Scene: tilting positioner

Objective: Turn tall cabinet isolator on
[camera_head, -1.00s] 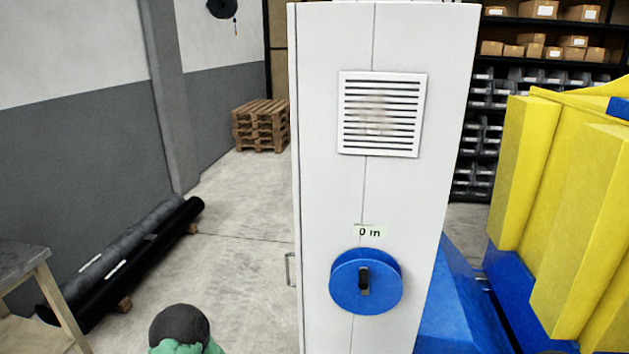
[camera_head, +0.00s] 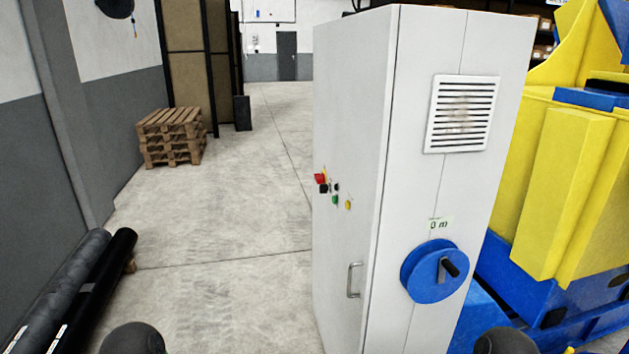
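The tall cabinet (camera_head: 352,120) is light grey and stands right of centre, with its left face and its narrow front visible. On the left face is a small group of controls: a red handle-like part (camera_head: 320,179), which may be the isolator, with a dark part just below it. Its exact position is too small to tell. Small black, green (camera_head: 335,200) and yellow (camera_head: 348,205) controls sit beside it. A metal door handle (camera_head: 353,280) is lower on that face. Dark rounded parts, probably my arms, show at the bottom edge. Neither gripper is in view.
A blue wheel (camera_head: 436,272) with a black crank handle is on the cabinet's front, below a vent (camera_head: 462,114). Yellow and blue machinery (camera_head: 565,190) stands close on the right. Black rolls (camera_head: 80,290) and pallets (camera_head: 170,135) are left. Floor left of the cabinet is clear.

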